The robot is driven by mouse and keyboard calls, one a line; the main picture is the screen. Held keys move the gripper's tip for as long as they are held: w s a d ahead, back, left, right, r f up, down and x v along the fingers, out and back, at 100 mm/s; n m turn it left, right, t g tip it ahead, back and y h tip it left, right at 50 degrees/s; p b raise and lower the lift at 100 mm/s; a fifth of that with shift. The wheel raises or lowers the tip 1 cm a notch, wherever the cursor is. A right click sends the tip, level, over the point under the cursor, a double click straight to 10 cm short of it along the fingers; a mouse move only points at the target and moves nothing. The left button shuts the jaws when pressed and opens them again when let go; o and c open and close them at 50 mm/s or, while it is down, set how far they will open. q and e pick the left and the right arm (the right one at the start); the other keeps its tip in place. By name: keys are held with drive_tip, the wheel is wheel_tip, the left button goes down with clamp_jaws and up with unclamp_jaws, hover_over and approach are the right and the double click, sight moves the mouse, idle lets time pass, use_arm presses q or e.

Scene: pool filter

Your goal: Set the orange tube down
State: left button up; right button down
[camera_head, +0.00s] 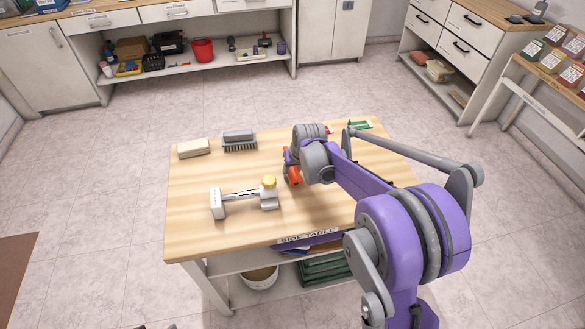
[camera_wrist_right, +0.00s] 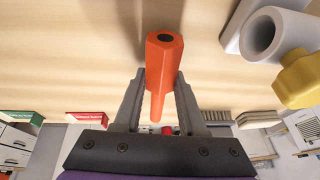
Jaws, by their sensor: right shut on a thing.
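The orange tube (camera_head: 293,177) is over the middle of the side table (camera_head: 240,235), in the jaws of my right gripper (camera_head: 290,166). In the wrist view, my right gripper (camera_wrist_right: 160,88) is shut on the orange tube (camera_wrist_right: 163,58), with one grey finger on each side of it. The tube's near end shows a dark hole. I cannot tell whether the tube touches the tabletop. Small grey tips at the bottom edge of the head view may be my left gripper (camera_head: 153,326), mostly cut off.
A white and grey fitting with a yellow knob (camera_head: 269,182) stands on the table, left of the tube. A brush (camera_head: 239,140) and a beige block (camera_head: 194,148) lie near the back edge. Green and red items (camera_head: 359,124) lie behind my right arm. The table's front left is clear.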

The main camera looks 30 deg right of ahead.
drive_tip(key=shift+f, duration=0.4)
drive_tip(key=shift+c, duration=2)
unclamp_jaws()
drive_tip(key=shift+r, duration=0.1)
drive_tip(key=shift+v, duration=3.7)
drive_tip(key=shift+s+r, duration=0.1)
drive_tip(key=v, duration=1)
drive_tip(key=shift+s+r+p, duration=0.15)
drive_tip(key=shift+r+p, duration=0.1)
drive_tip(key=shift+p, duration=0.1)
